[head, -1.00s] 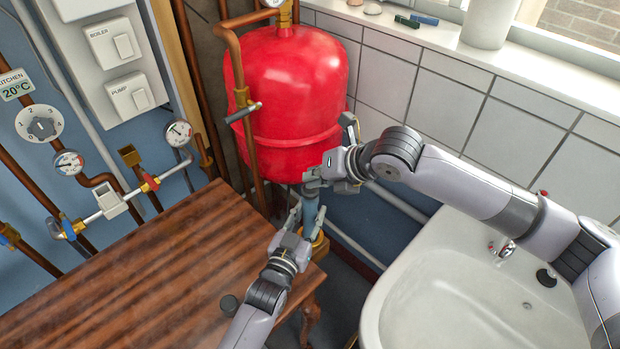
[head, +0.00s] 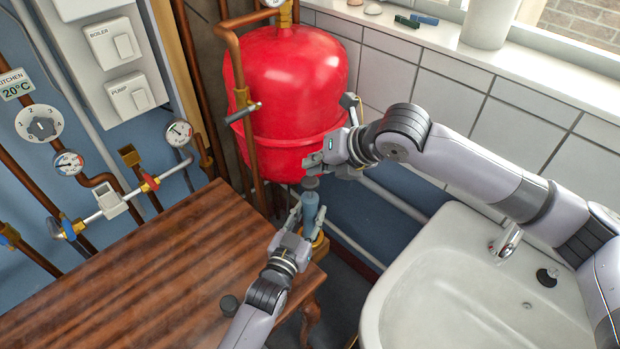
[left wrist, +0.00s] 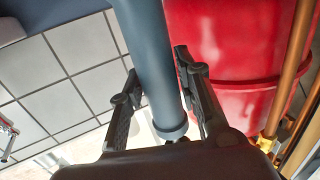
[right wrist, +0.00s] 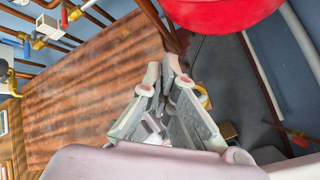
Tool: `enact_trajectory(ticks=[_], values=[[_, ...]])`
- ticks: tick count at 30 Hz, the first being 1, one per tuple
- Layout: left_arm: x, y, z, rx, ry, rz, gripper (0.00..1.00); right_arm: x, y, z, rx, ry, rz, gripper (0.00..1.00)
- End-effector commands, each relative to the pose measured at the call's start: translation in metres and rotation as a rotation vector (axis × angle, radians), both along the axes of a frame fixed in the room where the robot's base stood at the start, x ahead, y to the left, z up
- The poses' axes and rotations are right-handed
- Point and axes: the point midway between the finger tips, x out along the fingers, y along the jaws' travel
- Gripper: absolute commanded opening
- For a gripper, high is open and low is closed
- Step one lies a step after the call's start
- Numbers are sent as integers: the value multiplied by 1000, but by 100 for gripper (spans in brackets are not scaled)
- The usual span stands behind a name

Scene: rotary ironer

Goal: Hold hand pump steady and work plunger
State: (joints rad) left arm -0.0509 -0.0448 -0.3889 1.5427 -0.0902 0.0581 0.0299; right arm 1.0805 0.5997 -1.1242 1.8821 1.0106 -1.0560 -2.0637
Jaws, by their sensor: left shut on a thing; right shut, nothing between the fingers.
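The hand pump is a blue-grey upright cylinder (head: 310,207) between the table and the red tank. Its dark round plunger knob (head: 311,183) shows on top. My left gripper (head: 308,212) is shut around the pump body. In the left wrist view the cylinder (left wrist: 150,60) runs between the two fingers (left wrist: 157,88). My right gripper (head: 312,166) is just above the knob and looks apart from it, shut and empty. In the right wrist view its fingertips (right wrist: 165,72) are together, and I cannot make out the pump behind them.
A red tank (head: 287,95) stands right behind the pump. A striped wooden table (head: 150,270) is at the left, with copper pipes and gauges (head: 179,133) on the wall beyond. A white basin (head: 470,290) is at the right, under my right arm.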

Motion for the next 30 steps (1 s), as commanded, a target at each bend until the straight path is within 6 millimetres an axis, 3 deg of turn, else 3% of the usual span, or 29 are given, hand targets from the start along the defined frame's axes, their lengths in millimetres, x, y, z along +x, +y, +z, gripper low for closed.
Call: enact_trajectory(ticks=[8, 21, 30], values=[[0, 0, 0, 0, 0, 0, 0, 0, 0, 8, 1, -2, 0, 0], [0, 0, 0, 0, 0, 0, 0, 0, 0, 49, 0, -3, 1, 0], [0, 0, 0, 1, 0, 0, 0, 0, 0, 51, 1, -1, 1, 0]])
